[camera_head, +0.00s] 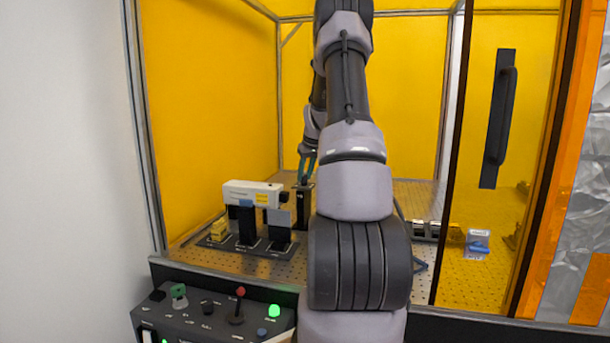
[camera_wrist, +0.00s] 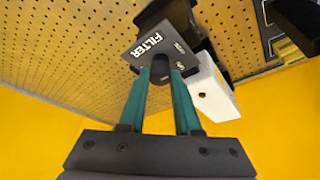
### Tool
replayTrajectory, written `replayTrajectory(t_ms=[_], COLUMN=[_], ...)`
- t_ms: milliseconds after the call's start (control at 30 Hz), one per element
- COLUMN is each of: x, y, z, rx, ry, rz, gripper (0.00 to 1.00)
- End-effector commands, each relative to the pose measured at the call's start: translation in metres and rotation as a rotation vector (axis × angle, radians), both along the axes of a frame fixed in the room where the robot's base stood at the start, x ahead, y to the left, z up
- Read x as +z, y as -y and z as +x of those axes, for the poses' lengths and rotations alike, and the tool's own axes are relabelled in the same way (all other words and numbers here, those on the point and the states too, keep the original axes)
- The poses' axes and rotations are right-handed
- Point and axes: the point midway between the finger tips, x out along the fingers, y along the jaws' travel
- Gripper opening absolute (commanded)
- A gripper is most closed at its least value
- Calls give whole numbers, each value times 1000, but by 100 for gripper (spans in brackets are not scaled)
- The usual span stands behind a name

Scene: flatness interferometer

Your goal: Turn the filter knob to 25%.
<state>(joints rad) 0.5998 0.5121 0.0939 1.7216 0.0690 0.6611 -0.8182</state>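The filter unit (camera_head: 303,216) is a dark upright block on the perforated table inside the yellow enclosure. In the wrist view its black plate (camera_wrist: 140,47) reads "FILTER" and lies tilted in the picture. The dark filter knob (camera_wrist: 160,68) is on this plate, between the two teal fingers of my gripper (camera_wrist: 161,76). The fingertips stand apart, one on each side of the knob, close to the plate. I cannot tell whether they press on it. The knob's setting and most scale marks are hidden or too small. In the head view my gripper (camera_head: 307,167) points down above the unit.
A white instrument (camera_head: 252,192) and dark posts stand just left of the filter unit. A control box (camera_head: 212,318) with a red-topped lever and green lights is at front left. The door handle (camera_head: 498,120) is at right. My arm hides the middle.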

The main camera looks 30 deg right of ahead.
Motion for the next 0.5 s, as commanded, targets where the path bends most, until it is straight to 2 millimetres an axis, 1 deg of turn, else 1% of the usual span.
replayTrajectory(t_ms=[267,500], x=[0,0], y=[-1,-2], z=[0,1], rx=[-31,-158], ry=[0,0], rz=[-1,-3], gripper=[0,0])
